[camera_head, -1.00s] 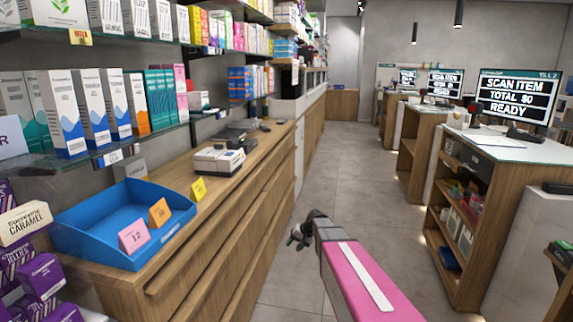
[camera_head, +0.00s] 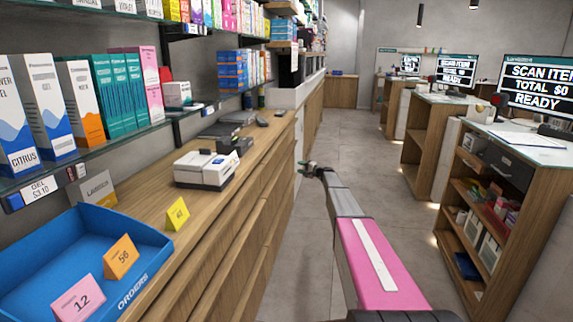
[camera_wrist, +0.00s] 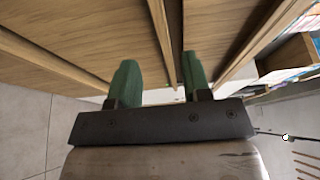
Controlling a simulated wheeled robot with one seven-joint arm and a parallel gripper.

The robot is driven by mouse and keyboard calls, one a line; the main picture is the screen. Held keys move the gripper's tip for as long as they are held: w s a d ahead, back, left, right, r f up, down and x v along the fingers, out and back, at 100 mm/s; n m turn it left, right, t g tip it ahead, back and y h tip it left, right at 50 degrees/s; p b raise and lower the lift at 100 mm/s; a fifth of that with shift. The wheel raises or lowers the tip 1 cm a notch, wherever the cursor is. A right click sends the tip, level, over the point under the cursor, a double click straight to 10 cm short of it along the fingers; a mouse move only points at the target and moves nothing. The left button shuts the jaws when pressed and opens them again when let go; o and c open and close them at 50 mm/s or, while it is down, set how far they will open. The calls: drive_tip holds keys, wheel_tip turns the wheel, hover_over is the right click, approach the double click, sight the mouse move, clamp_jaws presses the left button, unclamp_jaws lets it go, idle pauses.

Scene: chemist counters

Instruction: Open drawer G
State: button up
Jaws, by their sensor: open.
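The wooden counter with drawer fronts (camera_head: 225,250) runs along the left of the aisle in the head view. No letter G can be read on any front, so I cannot tell which drawer is G. My gripper (camera_head: 310,168) is over the aisle, close to the counter's far end near a pale front panel. In the wrist view my gripper (camera_wrist: 158,75) has its two green fingers apart with nothing between them. Wooden fronts with long dark gaps (camera_wrist: 215,35) lie beyond the fingertips. I cannot tell whether the fingers touch them.
A blue tray (camera_head: 30,255) with number cards stands on the counter, with a yellow card (camera_head: 177,213) and a white device (camera_head: 206,169) farther along. Glass shelves of boxes hang above. Checkout desks (camera_head: 480,200) stand on the right. The grey aisle floor (camera_head: 345,140) is clear ahead.

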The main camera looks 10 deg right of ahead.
drive_tip(key=x, duration=1)
drive_tip(key=shift+a, duration=0.15)
clamp_jaws()
